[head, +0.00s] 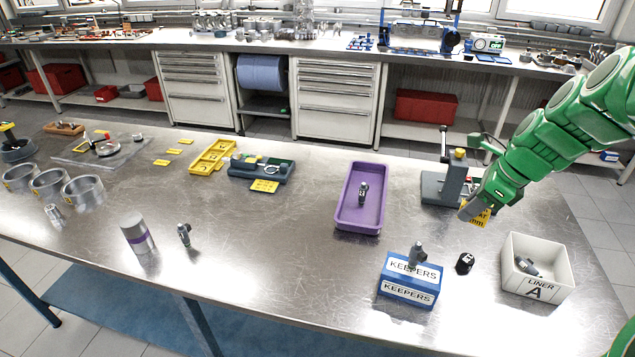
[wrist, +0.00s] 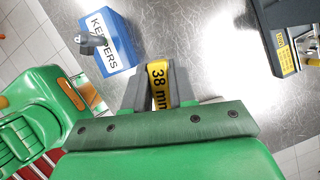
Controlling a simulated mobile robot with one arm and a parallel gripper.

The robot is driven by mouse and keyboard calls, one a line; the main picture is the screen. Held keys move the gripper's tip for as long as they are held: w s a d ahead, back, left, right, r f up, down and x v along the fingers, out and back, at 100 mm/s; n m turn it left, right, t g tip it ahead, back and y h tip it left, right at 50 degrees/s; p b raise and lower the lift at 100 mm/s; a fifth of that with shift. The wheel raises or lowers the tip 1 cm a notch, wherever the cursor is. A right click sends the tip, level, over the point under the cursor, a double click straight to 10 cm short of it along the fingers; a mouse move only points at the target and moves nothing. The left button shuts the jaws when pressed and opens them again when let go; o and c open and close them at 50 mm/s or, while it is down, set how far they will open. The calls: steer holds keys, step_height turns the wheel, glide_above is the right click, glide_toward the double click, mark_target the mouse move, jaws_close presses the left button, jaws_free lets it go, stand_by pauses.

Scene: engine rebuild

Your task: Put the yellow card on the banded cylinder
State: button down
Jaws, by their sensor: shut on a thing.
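My gripper (head: 470,207) is at the right of the table in the head view. It is shut on a yellow card (head: 480,217), held above the tabletop. In the wrist view the yellow card (wrist: 158,85) stands between the two grey fingers of my gripper (wrist: 160,92) and reads "38 mm". The banded cylinder (head: 137,233) stands upright at the front left of the table, grey with a purple band. It is far to the left of my gripper and does not show in the wrist view.
A blue KEEPERS box (head: 408,280) with a grey part on top, a small black part (head: 465,263) and a white LINER A bin (head: 540,268) are near my gripper. A purple tray (head: 359,199) lies mid-table. A small grey part (head: 184,235) stands right of the cylinder.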

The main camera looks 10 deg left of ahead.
steer(key=w+a+r+n, duration=0.1)
steer(key=a+r, duration=0.1)
steer(key=a, duration=1.6)
steer(key=w+a+r+n, duration=0.1)
steer(key=a, duration=1.7)
steer(key=s+a+r+n, duration=0.1)
steer(key=s+a, duration=0.6)
steer(key=a, duration=0.3)
steer(key=s+a+r+g, duration=0.1)
steer(key=s+a, duration=0.6)
steer(key=a, duration=0.3)
steer(key=s+a+r+n, duration=0.1)
steer(key=s+a, duration=0.6)
steer(key=a, duration=0.3)
glide_toward(122, 218)
steer(key=shift+s+a+f, duration=0.2)
steer(key=shift+a, duration=0.15)
steer(key=shift+w+a+f, duration=0.2)
steer(key=shift+a+f, duration=0.1)
steer(key=shift+f, duration=0.2)
steer(key=shift+w+a+f, duration=0.2)
steer(key=shift+a+f, duration=0.15)
steer(key=shift+f, duration=1.55)
steer(key=shift+f, duration=0.15)
